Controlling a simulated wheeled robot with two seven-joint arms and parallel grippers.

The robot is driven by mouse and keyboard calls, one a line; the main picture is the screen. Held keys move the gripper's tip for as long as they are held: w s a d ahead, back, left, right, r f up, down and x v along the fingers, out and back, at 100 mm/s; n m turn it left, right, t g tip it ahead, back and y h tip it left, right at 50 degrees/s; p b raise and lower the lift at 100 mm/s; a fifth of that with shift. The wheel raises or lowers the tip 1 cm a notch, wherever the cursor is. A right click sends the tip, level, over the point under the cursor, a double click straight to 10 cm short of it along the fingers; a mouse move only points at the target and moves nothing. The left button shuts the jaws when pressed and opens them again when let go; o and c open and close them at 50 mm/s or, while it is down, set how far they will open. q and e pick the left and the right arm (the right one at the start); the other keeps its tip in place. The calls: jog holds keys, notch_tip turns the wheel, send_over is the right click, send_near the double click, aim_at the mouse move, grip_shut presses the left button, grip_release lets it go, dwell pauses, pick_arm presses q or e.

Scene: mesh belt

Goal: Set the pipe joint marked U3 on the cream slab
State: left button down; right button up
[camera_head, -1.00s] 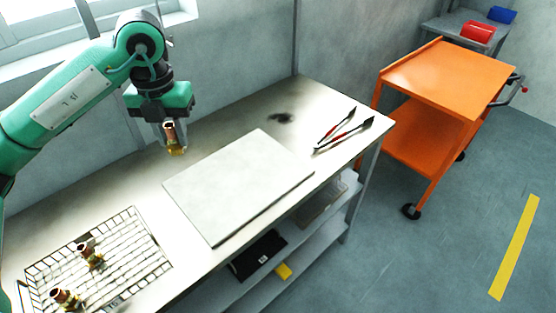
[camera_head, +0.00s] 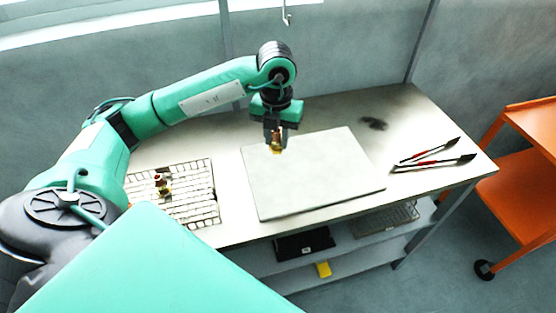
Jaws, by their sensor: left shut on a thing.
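My left gripper (camera_head: 275,143) points down and is shut on a brass pipe joint (camera_head: 277,148). It holds the joint at the back edge of the cream slab (camera_head: 315,182), toward its left corner; its height over the slab is hard to judge. No marking can be read on the joint. The slab lies flat on the bench, its top bare. Another brass pipe joint (camera_head: 162,188) stands on the mesh belt (camera_head: 200,196) at the left, partly hidden low down by my own body. My right gripper is not in view.
The steel bench (camera_head: 225,145) has red-handled tongs (camera_head: 433,160) to the slab's right and a dark stain (camera_head: 373,123) behind. A lower shelf holds a black tray (camera_head: 303,246) and a yellow block (camera_head: 323,269). An orange cart (camera_head: 520,190) stands at the right.

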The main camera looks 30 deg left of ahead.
pick_arm(q)
notch_tip(320, 180, down, 10)
jog(key=shift+r+p, duration=0.2)
jog(key=shift+p, duration=0.65)
jog(key=shift+f, duration=0.1)
jog(key=c, duration=1.5)
grip_release()
jog(key=shift+f+b, duration=0.1)
jog(key=shift+b, duration=0.2)
jog(key=shift+c, duration=0.2)
jog(key=o, duration=0.4)
jog(key=shift+o, duration=0.2)
jog(key=shift+r+p, duration=0.4)
notch_tip(320, 180, up, 10)
jog(key=b, duration=0.3)
jog(key=shift+r, duration=0.85)
